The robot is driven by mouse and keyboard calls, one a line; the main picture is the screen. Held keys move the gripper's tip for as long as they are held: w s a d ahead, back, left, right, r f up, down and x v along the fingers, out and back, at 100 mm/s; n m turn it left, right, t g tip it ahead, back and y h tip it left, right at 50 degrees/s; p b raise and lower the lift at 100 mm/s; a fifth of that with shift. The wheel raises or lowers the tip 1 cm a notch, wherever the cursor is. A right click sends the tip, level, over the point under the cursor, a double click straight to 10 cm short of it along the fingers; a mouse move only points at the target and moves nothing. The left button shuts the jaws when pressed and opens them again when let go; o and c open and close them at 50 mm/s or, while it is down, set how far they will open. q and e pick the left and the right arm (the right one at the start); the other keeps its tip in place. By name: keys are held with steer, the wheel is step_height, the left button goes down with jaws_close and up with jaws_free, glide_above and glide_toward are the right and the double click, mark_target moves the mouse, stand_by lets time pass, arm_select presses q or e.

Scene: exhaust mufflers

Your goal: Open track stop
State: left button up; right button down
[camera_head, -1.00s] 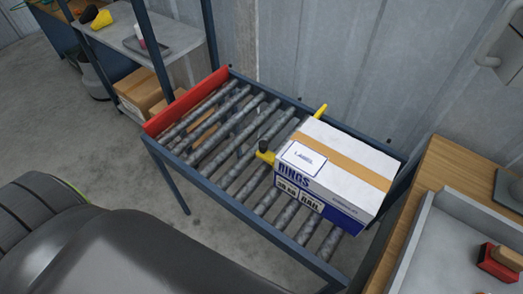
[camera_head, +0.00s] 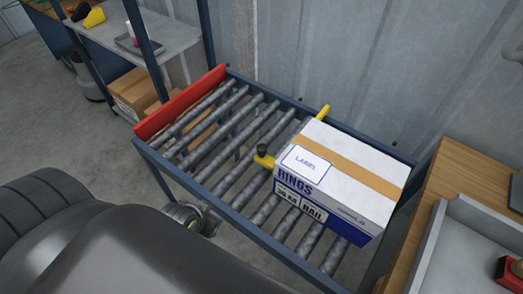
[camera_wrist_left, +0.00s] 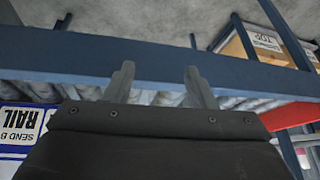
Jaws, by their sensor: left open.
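The track stop is a yellow bar with a black knob (camera_head: 263,152). It lies across the roller track (camera_head: 228,190), and its far end (camera_head: 322,113) shows at the back rail. A white and blue box (camera_head: 345,180) with a tan tape strip rests on the rollers against the stop's right side; it hides the bar's middle. My left gripper (camera_wrist_left: 160,85) is open and empty, with the track's blue rail beyond its fingers. In the head view my left wrist shows beside the front rail, left of the knob and lower. My right gripper is not in view.
A red end plate (camera_head: 180,103) closes the track's left end. The rollers between it and the stop are clear. A wooden bench (camera_head: 440,190) with a grey tray (camera_head: 455,250) stands at the right. A shelf with cardboard boxes (camera_head: 130,92) stands at the back left.

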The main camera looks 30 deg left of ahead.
mark_target(259, 151)
arm_select(q)
steer(key=w+d+r+t, duration=0.4)
steer(key=w+r+t, duration=0.4)
steer(key=r, duration=0.3)
steer(key=shift+h, duration=0.4)
steer(key=x, duration=1.7)
steer(key=shift+w+a+p, duration=0.2)
steer(key=shift+w+p, duration=0.1)
steer(key=shift+w, duration=0.05)
jaws_close()
